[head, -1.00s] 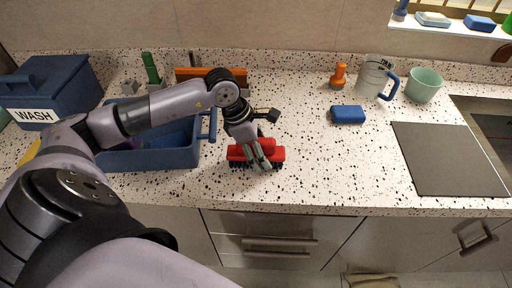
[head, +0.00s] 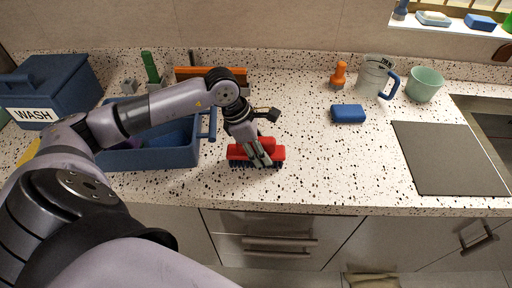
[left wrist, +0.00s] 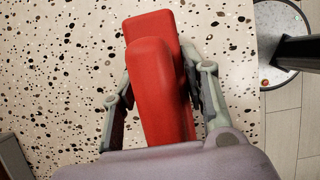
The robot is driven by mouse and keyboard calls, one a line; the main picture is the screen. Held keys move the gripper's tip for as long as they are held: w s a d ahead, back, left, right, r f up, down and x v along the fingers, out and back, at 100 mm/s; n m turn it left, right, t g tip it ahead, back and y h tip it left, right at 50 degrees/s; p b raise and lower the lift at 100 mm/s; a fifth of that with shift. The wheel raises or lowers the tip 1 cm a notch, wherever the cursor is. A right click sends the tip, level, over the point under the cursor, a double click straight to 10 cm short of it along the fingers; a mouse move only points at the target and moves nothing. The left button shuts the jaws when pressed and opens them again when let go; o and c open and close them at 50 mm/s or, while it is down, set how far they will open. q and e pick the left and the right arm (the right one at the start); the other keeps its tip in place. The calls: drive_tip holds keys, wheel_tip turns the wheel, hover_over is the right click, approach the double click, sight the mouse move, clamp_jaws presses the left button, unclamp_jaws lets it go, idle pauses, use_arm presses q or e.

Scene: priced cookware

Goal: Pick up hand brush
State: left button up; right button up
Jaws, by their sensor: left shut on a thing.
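The hand brush (head: 277,153) is red with dark bristles pointing down. It sits on the speckled counter near the front edge, right of the blue bin. My left gripper (head: 261,161) comes down on it from above and is shut on its raised red handle. In the left wrist view the red brush (left wrist: 158,85) lies between the two fingers of the gripper (left wrist: 160,105), one on each side. The bristles appear to be at counter level. My right gripper does not show.
A blue bin (head: 178,157) stands left of the brush, with a blue WASH box (head: 62,88) behind. A blue sponge (head: 347,114), an orange-handled brush (head: 339,75), a measuring jug (head: 373,77), a green cup (head: 424,85) and a dark mat (head: 450,158) are to the right. The counter between is clear.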

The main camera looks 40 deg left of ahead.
sight(265, 138)
use_arm(q)
clamp_jaws()
drive_tip(key=shift+r, duration=0.1)
idle(0.3)
drive_tip(key=shift+r+p, duration=0.35)
drive_tip(key=shift+p, duration=0.4)
wheel_tip(265, 138, up, 6)
drive_tip(key=shift+w+f+b, duration=0.15)
drive_tip(key=shift+f+b, duration=0.1)
drive_tip(key=shift+b, duration=0.75)
wheel_tip(265, 138, up, 14)
drive_tip(key=b, duration=0.1)
drive_tip(key=shift+r, duration=0.1)
